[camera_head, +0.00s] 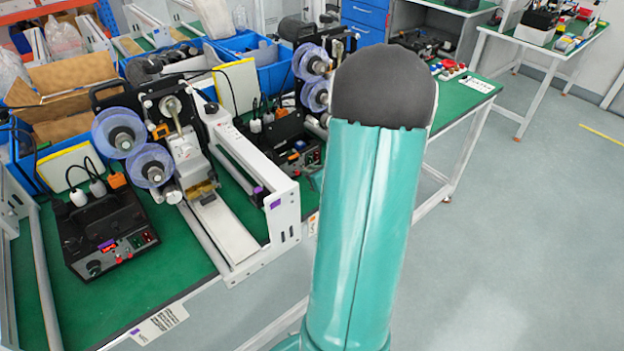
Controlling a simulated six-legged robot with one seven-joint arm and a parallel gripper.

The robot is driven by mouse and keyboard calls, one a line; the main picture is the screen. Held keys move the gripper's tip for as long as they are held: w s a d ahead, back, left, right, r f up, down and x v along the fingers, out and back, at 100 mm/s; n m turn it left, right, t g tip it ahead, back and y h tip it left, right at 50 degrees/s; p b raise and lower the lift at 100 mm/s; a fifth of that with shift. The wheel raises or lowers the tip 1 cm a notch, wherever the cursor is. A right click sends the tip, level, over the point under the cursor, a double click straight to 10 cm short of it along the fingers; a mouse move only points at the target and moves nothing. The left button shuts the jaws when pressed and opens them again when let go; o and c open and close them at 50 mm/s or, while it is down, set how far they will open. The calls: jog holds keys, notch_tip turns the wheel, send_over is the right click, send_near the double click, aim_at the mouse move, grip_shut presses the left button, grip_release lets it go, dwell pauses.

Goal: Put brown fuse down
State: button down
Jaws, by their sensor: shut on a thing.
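I cannot make out a brown fuse in this view. My gripper is not in view. My own teal arm link with its dark rounded joint fills the centre right and hides part of the bench and floor behind it. The nearest work surface is a green-topped bench (171,248) at the left.
A coder machine (187,158) with purple reels stands on the bench beside a black control box (104,233). A second control box (292,143) sits farther back. Blue bins and a cardboard box (70,76) crowd the rear. Grey floor (520,220) at the right is clear.

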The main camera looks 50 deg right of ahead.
jog(key=shift+w+d+f, duration=0.1)
jog(key=shift+d+f, duration=0.05)
jog(key=shift+f, duration=1.55)
jog(key=shift+f, duration=0.1)
jog(key=c, duration=1.4)
grip_release()
jog(key=shift+c, duration=0.2)
jog(key=shift+r, duration=0.2)
jog(key=v, duration=1.2)
jog(key=shift+f, duration=0.2)
